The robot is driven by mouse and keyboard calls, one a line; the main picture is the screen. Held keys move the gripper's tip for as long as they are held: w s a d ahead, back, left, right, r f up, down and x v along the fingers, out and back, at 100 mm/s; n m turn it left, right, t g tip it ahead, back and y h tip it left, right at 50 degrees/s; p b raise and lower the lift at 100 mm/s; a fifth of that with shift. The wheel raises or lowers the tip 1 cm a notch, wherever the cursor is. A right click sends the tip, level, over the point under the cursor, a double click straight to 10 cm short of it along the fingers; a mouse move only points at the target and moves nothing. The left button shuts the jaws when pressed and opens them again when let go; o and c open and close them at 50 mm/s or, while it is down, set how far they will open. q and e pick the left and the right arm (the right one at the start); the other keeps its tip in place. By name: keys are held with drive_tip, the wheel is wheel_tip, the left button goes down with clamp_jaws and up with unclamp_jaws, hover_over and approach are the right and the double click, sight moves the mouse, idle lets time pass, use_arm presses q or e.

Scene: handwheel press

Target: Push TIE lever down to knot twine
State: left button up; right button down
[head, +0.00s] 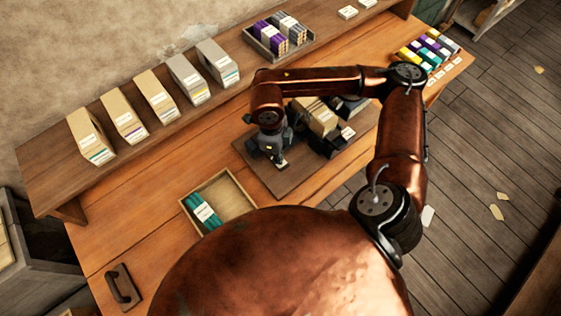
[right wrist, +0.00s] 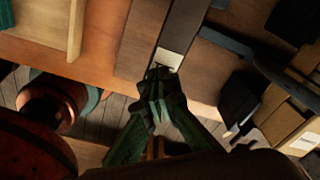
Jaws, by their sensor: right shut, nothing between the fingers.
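My right gripper (head: 270,150) is shut and empty over the left part of the press's brown baseboard (head: 282,185). In the right wrist view its closed dark fingertips (right wrist: 160,76) are at a pale label plate (right wrist: 168,59) on the end of a dark bar, which looks like the TIE lever (right wrist: 180,28). The label's text is not readable. I cannot tell whether the fingertips touch it. In the head view the gripper and arm hide most of the lever. A tan bundle (head: 322,120) sits between black blocks (head: 325,146) of the press. My left gripper is not in view.
A wooden tray (head: 240,194) with teal sticks (head: 203,211) stands left of the baseboard. Several labelled boxes (head: 158,97) line the back shelf. A tray of purple and grey bundles (head: 279,37) is behind. A dark handle (head: 122,286) lies at front left.

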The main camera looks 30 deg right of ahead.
drive_tip(key=shift+f+b, duration=1.75)
drive_tip(key=shift+f, duration=0.55)
drive_tip(key=shift+r, duration=0.1)
drive_tip(key=shift+w+a+r, duration=0.25)
drive_tip(key=shift+w+a, duration=0.3)
drive_tip(key=shift+w, duration=0.05)
drive_tip(key=shift+w+a+r, duration=0.25)
drive_tip(key=shift+w+a, duration=0.25)
drive_tip(key=shift+w, duration=0.05)
wheel_tip(320, 180, up, 12)
drive_tip(key=shift+w+a, duration=0.4)
drive_tip(key=shift+w, duration=0.05)
